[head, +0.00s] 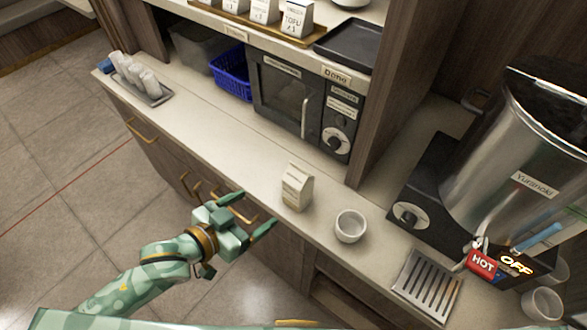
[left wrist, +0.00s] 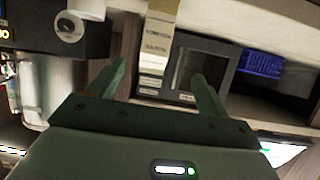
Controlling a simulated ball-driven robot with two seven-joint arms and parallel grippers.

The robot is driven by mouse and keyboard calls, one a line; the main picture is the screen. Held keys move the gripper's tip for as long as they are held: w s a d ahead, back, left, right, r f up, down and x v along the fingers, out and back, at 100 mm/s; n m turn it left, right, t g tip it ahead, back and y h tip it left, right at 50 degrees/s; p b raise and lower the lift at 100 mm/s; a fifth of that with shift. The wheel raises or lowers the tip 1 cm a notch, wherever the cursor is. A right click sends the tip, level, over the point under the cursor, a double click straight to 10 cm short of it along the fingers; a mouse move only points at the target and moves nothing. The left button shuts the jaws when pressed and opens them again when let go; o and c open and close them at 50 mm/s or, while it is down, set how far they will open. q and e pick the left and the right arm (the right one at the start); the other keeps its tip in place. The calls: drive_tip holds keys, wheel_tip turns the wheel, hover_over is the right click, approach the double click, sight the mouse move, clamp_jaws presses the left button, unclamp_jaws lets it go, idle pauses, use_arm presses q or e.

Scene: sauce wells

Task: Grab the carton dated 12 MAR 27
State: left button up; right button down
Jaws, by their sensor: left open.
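A small cream carton (head: 297,187) with a gabled top stands upright on the counter, left of a white cup. Its printing is too small to read in the head view. In the left wrist view the carton (left wrist: 156,45) shows ahead of my fingers, with small lines of print that I cannot make out. My left gripper (head: 254,212) is open and empty in front of the counter edge, to the left of the carton and apart from it. In the left wrist view its two fingers (left wrist: 160,78) are spread on either side of the carton's lower end. My right gripper is not in view.
A white cup (head: 350,226) stands right of the carton. A microwave (head: 290,95) and a blue basket (head: 232,75) are behind. A metal urn (head: 515,150) with a HOT tag (head: 482,262) and a drip grate (head: 428,284) are at right.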

sight(289, 190)
use_arm(q)
drive_tip(key=x, duration=0.3)
drive_tip(key=b+x, duration=0.1)
drive_tip(key=x, duration=0.2)
drive_tip(key=b+x, duration=0.1)
drive_tip(key=x, duration=0.3)
drive_tip(key=shift+s+a+f, duration=0.1)
drive_tip(key=shift+s+f, duration=0.05)
drive_tip(key=shift+f, duration=0.15)
drive_tip(key=shift+w+d+f, duration=0.15)
drive_tip(key=shift+w+d, duration=0.2)
drive_tip(key=shift+d, duration=0.05)
drive_tip(key=x, duration=0.1)
drive_tip(key=b+x, duration=0.1)
drive_tip(key=x, duration=0.3)
drive_tip(key=shift+s+d+f+b, duration=0.15)
drive_tip(key=shift+d+f+b, duration=0.15)
drive_tip(key=shift+b, duration=0.1)
drive_tip(key=shift+a, duration=0.1)
drive_tip(key=c, duration=1.3)
drive_tip(key=shift+r, duration=0.1)
drive_tip(key=shift+c, duration=0.7)
